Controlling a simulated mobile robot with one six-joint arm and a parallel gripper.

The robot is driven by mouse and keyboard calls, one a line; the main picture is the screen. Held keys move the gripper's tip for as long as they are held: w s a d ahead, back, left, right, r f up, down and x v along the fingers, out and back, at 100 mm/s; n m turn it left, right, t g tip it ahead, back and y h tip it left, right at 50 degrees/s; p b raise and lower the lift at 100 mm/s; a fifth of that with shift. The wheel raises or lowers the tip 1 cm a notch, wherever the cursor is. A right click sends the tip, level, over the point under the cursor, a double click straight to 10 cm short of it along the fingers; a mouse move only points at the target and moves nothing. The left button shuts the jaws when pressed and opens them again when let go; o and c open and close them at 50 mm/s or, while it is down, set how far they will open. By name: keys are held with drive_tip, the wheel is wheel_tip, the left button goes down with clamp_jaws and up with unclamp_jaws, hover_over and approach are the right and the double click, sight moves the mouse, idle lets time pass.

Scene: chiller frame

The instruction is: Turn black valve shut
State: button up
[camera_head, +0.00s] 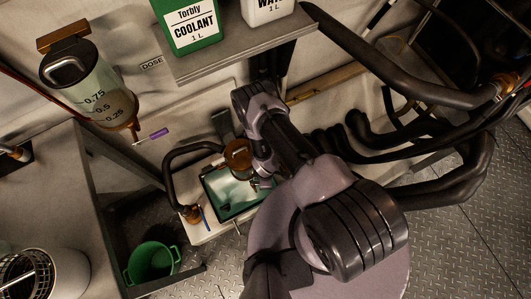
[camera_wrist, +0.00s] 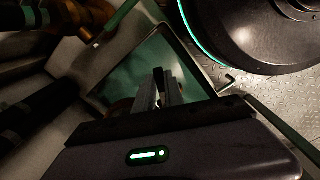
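My gripper (camera_wrist: 160,88) points down over the open green-lined tank (camera_wrist: 195,62) in the wrist view. Its silver fingers look close together, with a narrow dark piece at their tips; I cannot tell whether this is the black valve or part of a finger. In the head view my arm covers most of the gripper (camera_head: 262,184), at the right side of the tank (camera_head: 222,198). I cannot make out a black valve for certain in either view. A small blue handle (camera_head: 205,217) sits by the brass fitting (camera_head: 192,213) at the tank's front left.
A shelf (camera_head: 240,52) holds a green coolant can (camera_head: 187,22) and a white can (camera_head: 267,8). A black hose (camera_head: 172,168) arches beside the tank. A green bucket (camera_head: 153,262) stands below.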

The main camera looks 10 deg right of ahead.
drive_tip(key=o, duration=0.4)
drive_tip(key=shift+o, duration=0.2)
wheel_tip(320, 180, up, 17)
drive_tip(key=p, duration=0.8)
drive_tip(key=shift+r, duration=0.2)
drive_tip(key=shift+c, duration=0.2)
